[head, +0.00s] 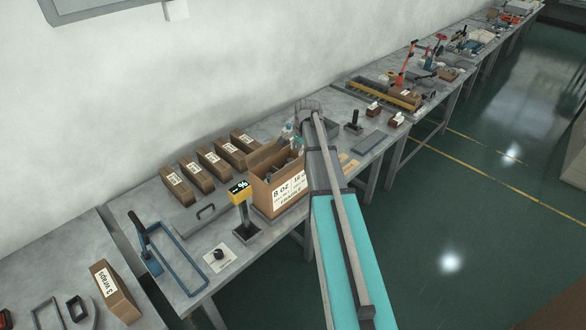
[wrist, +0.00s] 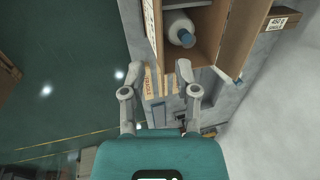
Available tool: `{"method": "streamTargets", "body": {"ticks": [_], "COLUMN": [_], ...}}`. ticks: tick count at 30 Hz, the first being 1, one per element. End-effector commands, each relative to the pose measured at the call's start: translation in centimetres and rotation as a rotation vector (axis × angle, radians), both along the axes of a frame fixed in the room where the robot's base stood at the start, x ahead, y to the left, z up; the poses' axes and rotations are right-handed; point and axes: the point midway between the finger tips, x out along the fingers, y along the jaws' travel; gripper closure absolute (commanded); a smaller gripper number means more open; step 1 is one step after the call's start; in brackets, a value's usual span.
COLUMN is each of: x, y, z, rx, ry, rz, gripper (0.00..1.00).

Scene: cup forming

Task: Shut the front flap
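An open brown carton (head: 266,198) with a white printed label stands on the bench, partly hidden behind my arm in the head view. In the wrist view, its near inside shows with a bottle with a blue cap (wrist: 180,32) in it. A brown panel with a white label on its outer side (wrist: 156,28) stands along the carton's floor-facing side. I cannot tell whether it is the front flap or the wall below. A wide flap (wrist: 237,38) stands open on the wall side. My gripper (wrist: 158,71) is open and empty, just short of the carton's end.
Several labelled brown boxes (head: 210,162) lie behind the carton along the wall. A yellow-headed post (head: 241,196) stands close left of it. A blue metal frame (head: 170,258) lies farther left. The bench's front edge runs close by the carton, with open floor beyond.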

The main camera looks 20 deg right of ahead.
Motion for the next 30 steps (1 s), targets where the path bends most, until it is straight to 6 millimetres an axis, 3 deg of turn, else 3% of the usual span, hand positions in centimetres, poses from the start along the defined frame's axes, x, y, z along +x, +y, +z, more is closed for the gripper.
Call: {"method": "streamTargets", "body": {"ticks": [30], "x": [1.8], "y": [0.6], "z": [-8.1], "rx": [-0.001], "ry": [0.0], "rz": [0.0], "gripper": [0.6]}}
